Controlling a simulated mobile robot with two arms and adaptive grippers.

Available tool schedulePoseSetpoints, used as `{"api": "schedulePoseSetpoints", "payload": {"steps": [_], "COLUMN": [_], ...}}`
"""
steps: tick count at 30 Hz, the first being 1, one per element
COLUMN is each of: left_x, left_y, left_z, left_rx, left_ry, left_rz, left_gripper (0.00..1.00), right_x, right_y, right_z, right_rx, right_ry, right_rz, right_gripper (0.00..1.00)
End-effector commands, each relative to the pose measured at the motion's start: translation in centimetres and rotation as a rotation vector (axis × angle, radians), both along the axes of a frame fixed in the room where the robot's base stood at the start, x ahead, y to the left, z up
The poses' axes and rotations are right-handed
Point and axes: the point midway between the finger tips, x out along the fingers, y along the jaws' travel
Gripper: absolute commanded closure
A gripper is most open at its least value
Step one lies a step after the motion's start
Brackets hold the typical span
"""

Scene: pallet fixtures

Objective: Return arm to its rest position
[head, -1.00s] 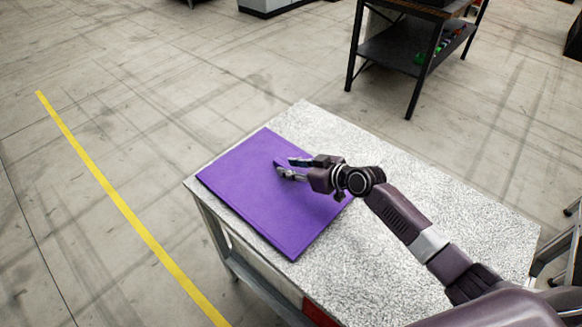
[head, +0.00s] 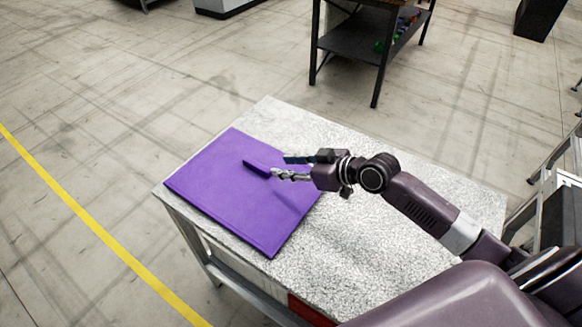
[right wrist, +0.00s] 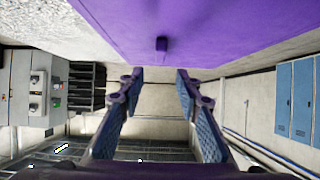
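My right gripper (head: 280,166) is open and empty over the right part of a flat purple panel (head: 225,200) on the table. The panel has a small purple handle (head: 255,167), just left of the fingertips and apart from them. In the right wrist view, the two fingers (right wrist: 160,73) are spread with nothing between them. The handle (right wrist: 161,44) stands out from the panel (right wrist: 215,25) just beyond the tips. My left gripper is not in view.
The panel lies on the left end of a speckled grey table (head: 400,250); the table's right part is bare beneath my arm. A dark shelf cart (head: 350,45) stands behind. A yellow line (head: 90,225) crosses open floor at left.

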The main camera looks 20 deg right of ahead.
Motion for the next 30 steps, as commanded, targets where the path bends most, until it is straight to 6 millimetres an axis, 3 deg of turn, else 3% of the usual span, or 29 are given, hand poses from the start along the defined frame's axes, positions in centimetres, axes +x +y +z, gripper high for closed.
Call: {"api": "schedulePoseSetpoints", "payload": {"steps": [6, 22, 30], "left_x": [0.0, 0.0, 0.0], "left_y": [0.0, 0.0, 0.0], "left_z": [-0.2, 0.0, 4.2], "left_rx": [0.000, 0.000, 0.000], "left_ry": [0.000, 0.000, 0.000], "left_rz": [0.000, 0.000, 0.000], "left_gripper": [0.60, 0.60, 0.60], "right_x": [-1.2, -1.2, -1.2], "right_y": [-0.7, -0.7, -0.7], "right_z": [0.7, 1.0, 5.3], "right_rx": [0.000, 0.000, 0.000], "right_ry": [0.000, -0.001, -0.001], "right_rz": [0.001, 0.001, 0.001], "right_gripper": [0.69, 0.69, 0.69]}}
